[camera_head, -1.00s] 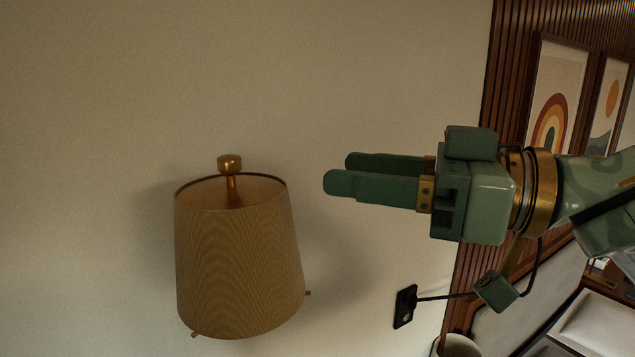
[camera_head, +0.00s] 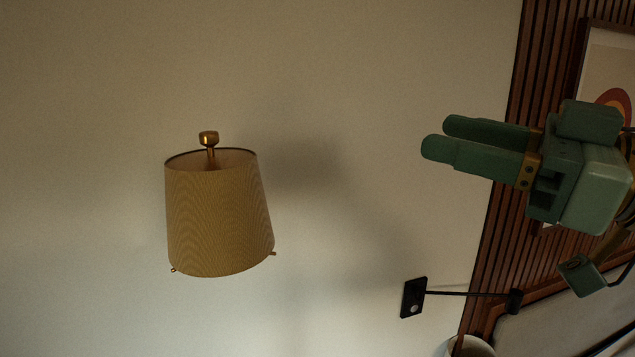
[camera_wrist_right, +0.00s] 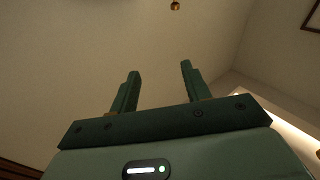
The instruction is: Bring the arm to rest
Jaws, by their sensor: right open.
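My right gripper (camera_head: 432,137) is green with brass parts and reaches in from the right in the head view. Its two fingers point left, apart and with nothing between them. In the right wrist view the same gripper (camera_wrist_right: 160,70) shows both fingers spread, with bare wall or ceiling beyond. My left gripper is not in the head view.
A tan lampshade (camera_head: 218,222) with a brass knob hangs left of the gripper, with clear space between. A black wall bracket (camera_head: 414,297) with a thin arm lies below the gripper. A slatted wood panel (camera_head: 490,262) and a framed picture (camera_head: 610,65) are at right.

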